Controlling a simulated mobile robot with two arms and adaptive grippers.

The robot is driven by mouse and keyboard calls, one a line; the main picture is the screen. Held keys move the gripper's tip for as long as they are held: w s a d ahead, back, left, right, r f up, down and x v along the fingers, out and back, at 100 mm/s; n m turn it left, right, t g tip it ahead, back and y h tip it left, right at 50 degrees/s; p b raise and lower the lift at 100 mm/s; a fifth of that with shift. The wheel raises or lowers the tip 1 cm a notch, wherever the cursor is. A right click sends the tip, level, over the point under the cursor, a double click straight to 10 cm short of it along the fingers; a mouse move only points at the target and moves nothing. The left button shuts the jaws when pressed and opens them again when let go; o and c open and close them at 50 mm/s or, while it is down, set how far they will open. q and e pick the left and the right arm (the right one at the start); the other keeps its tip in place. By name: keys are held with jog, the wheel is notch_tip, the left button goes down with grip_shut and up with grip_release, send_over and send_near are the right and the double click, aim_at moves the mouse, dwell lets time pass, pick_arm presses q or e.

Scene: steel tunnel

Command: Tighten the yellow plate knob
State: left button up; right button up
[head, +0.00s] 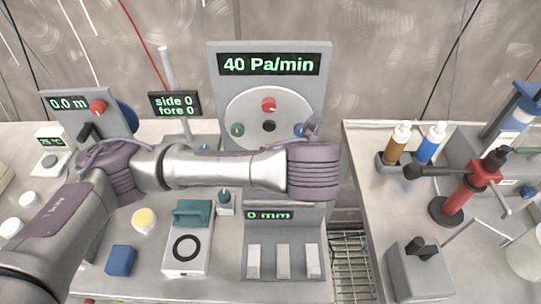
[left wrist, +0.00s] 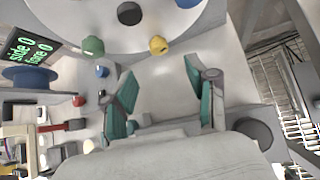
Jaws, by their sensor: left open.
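The round pale plate (head: 247,105) stands on a grey panel under a "40 Pa/min" display. The head view shows its red knob (head: 268,104) at the top, green knob (head: 237,130) at left, blue knob (head: 300,130) at right and black centre (head: 268,126). The yellow knob (left wrist: 158,45) shows at the plate's lower edge in the left wrist view; my left arm hides it in the head view. My left gripper (left wrist: 161,75) is open and empty, its teal fingers spread, with the yellow knob beyond the gap, apart from both. My right gripper is not in view.
Below the plate stands a "0 mm" panel (head: 284,215) with several pale keys. A white box with a teal handle (head: 192,213), a blue block (head: 121,260) and a yellow round button (head: 144,220) are on the left bench. The right bench holds bottles (head: 398,143) and a red stand (head: 466,194).

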pick_arm(q)
jog(key=x, duration=1)
jog(key=shift+a, duration=0.15)
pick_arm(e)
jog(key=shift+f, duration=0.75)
pick_arm(q)
jog(key=shift+c, duration=0.2)
